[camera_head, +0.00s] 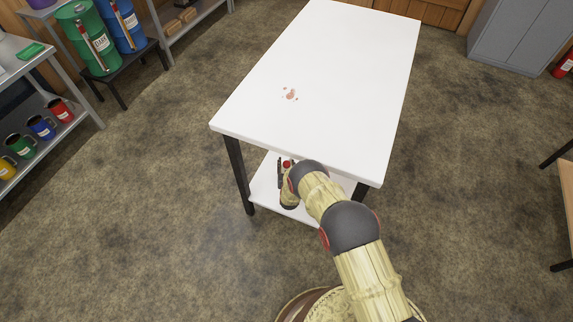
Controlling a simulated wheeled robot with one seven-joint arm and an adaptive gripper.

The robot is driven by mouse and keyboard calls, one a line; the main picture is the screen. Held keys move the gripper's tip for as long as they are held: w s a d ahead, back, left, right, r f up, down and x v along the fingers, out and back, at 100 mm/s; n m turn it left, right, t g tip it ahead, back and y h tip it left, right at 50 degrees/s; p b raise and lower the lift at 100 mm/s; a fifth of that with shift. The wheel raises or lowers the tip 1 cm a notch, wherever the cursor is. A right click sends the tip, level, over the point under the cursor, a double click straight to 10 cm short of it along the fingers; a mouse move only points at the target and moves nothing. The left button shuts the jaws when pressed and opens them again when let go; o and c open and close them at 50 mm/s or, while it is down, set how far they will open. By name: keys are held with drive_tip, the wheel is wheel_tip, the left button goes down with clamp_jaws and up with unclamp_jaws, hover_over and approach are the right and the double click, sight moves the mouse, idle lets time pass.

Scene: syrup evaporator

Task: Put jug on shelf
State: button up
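No jug can be made out for certain. My gripper (286,163) is small and partly hidden by my own wrist, at the front edge of the white table (330,60). It hangs over the table's white lower shelf (266,186). A small red spot shows by its dark fingers; I cannot tell whether it is part of the gripper or a thing beside it. Whether the fingers are open or shut is not clear. The rear of the lower shelf is hidden under the tabletop.
A metal shelf rack (84,119) at the left holds several coloured mugs (42,127). Green (90,40) and blue (119,25) drums stand on a black stand behind. A grey cabinet (520,35) is at the back right. Floor left of the table is clear.

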drive_tip(key=shift+o, duration=0.5)
drive_tip(key=shift+r, duration=0.1)
drive_tip(key=p+v, duration=0.4)
drive_tip(key=v, duration=0.8)
drive_tip(key=shift+p, duration=0.35)
